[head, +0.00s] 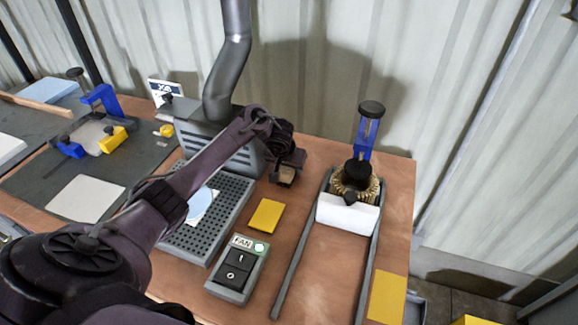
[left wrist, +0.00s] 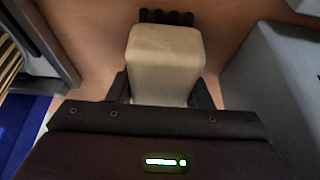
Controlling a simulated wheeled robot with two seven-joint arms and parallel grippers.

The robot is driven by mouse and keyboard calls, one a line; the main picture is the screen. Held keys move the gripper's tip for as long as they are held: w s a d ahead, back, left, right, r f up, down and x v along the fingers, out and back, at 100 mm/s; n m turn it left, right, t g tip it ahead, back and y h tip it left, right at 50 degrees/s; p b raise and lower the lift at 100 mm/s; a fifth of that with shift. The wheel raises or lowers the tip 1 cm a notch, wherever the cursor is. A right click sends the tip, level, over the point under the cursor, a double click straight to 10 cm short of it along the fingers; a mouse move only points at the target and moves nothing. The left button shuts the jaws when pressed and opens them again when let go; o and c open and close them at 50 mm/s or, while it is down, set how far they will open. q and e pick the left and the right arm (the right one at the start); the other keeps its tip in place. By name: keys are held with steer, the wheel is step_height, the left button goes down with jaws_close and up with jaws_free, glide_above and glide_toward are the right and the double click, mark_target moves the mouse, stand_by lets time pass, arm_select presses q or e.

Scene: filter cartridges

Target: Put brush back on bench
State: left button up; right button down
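The brush shows in the left wrist view as a pale wooden block (left wrist: 165,58) with dark bristle tufts (left wrist: 172,16) at its far end. My left gripper (head: 284,172) has its dark fingers on both sides of the block, closed on it. In the head view a small part of the brush (head: 286,176) shows below the gripper. It is over or on the brown bench (head: 325,260), between the grey fan box and the rail fixture; I cannot tell whether the bristles touch the bench. My right gripper is not in view.
A grey fume unit (head: 235,150) with a perforated tray (head: 180,242) stands left of the gripper. A yellow pad (head: 266,216) and a FAN switch box (head: 238,270) lie nearer. A rail fixture (head: 292,250) with a blue clamp (head: 366,138) stands right. Bare bench shows between them.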

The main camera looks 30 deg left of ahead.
arm_select(q)
steer(key=o, duration=0.4)
steer(key=shift+r, duration=0.2)
steer(key=p+v, duration=0.4)
steer(key=v, duration=0.7)
steer(key=shift+a+r, duration=0.1)
steer(key=shift+r, duration=0.05)
steer(key=shift+s+r+p, duration=0.2)
steer(key=shift+r+p, duration=0.15)
steer(key=shift+p, duration=0.15)
